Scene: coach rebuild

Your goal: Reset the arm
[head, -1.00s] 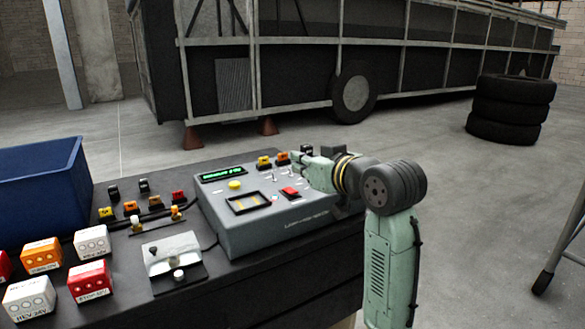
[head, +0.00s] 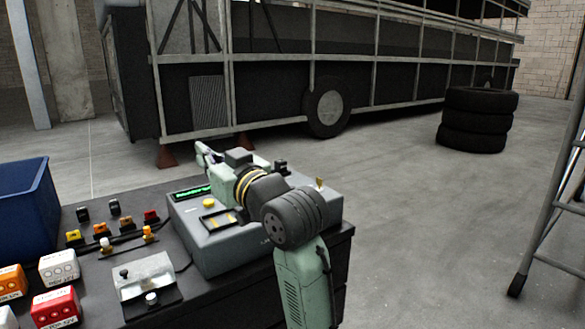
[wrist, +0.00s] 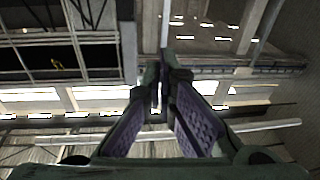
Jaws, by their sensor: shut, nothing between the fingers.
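My gripper (head: 203,150) is raised above the back of the grey tester box (head: 232,250) in the head view, pointing away to the upper left. My arm hides part of the box's top and its right side. In the wrist view my gripper (wrist: 158,85) has its fingers together with nothing between them. Behind them are a bus-like frame, the ceiling and bright windows.
On the dark bench are a blue bin (head: 25,205), a grey-white fixture (head: 146,276), several small coloured connectors and labelled blocks such as a red one (head: 56,306). A tyre stack (head: 478,120) and a ladder (head: 545,210) stand right. Open floor lies between.

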